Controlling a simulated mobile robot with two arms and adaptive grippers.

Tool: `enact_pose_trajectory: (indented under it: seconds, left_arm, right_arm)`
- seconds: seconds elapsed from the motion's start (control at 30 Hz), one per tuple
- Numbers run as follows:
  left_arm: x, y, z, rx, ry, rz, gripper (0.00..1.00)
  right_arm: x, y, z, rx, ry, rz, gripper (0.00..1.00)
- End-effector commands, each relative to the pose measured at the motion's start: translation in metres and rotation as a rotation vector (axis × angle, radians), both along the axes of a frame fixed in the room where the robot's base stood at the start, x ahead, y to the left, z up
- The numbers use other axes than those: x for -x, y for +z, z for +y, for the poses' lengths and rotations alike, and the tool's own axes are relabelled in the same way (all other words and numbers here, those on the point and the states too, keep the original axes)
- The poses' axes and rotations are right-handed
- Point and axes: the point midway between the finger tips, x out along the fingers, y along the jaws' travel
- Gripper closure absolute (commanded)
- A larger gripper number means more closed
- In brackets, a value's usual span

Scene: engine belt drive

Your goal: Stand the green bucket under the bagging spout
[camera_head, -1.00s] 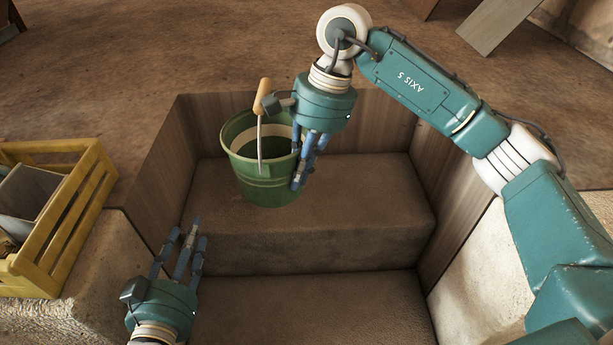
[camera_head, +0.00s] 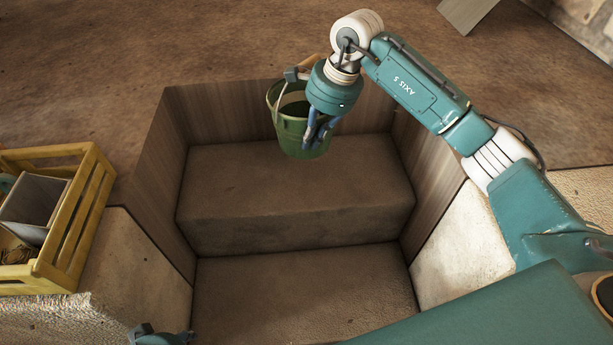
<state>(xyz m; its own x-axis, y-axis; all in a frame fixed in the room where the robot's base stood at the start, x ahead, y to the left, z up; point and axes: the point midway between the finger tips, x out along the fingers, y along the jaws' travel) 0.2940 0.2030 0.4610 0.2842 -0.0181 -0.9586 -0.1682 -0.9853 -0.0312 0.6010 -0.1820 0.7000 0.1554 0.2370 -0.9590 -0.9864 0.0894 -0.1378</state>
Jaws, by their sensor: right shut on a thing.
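The green bucket (camera_head: 290,132) hangs over the back of the stepped pit, held at the right side of its rim. It looks close to upright, and its wooden handle grip is partly hidden behind my right gripper. My right gripper (camera_head: 318,138) is shut on the bucket, with its fingers over the rim and wall. Of my left gripper, only a small part (camera_head: 158,336) shows at the bottom edge, and its fingers are out of view. I cannot make out a bagging spout in this view.
A yellow wooden crate (camera_head: 68,228) with a grey box (camera_head: 35,207) inside stands on the left ledge. The pit has wood-panelled walls (camera_head: 232,112) and two bare steps (camera_head: 300,185). A grey board (camera_head: 467,12) lies at the back right.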

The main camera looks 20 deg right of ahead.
Motion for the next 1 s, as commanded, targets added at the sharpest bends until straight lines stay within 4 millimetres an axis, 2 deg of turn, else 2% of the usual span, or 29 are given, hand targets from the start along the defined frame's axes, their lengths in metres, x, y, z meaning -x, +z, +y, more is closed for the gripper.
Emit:
enact_pose_trajectory:
  seconds: [0.03, 0.1, 0.23, 0.3, 0.4, 0.63, 0.83, 1.0]
  left_arm:
    - [0.001, 0.006, 0.0, 0.0, 0.0, -0.007, 0.6]
    - [0.003, 0.015, 0.001, 0.0, 0.001, -0.012, 0.6]
    - [0.008, 0.034, 0.002, 0.001, 0.002, -0.022, 0.6]
    - [0.01, 0.034, 0.002, 0.001, 0.002, -0.02, 0.6]
    - [0.01, 0.035, 0.002, 0.0, 0.002, -0.022, 0.6]
    - [0.01, 0.032, 0.002, 0.0, 0.002, -0.022, 0.6]
    - [0.01, 0.027, 0.002, 0.0, 0.002, -0.022, 0.6]
    - [0.01, 0.027, 0.002, 0.0, 0.002, -0.022, 0.6]
  right_arm:
    - [0.001, -0.017, 0.001, -0.002, 0.0, 0.002, 1.0]
    - [0.001, -0.035, 0.001, -0.002, 0.0, 0.002, 1.0]
    - [0.0, -0.068, 0.001, -0.002, 0.0, 0.0, 1.0]
    - [0.0, -0.083, 0.001, -0.003, 0.002, 0.0, 1.0]
    - [0.0, -0.097, 0.001, -0.003, 0.001, -0.001, 1.0]
    - [-0.001, -0.112, 0.001, -0.002, 0.001, -0.005, 1.0]
    - [0.0, -0.142, 0.001, -0.004, 0.001, -0.002, 1.0]
    - [-0.001, -0.147, 0.001, -0.002, 0.002, -0.006, 1.0]
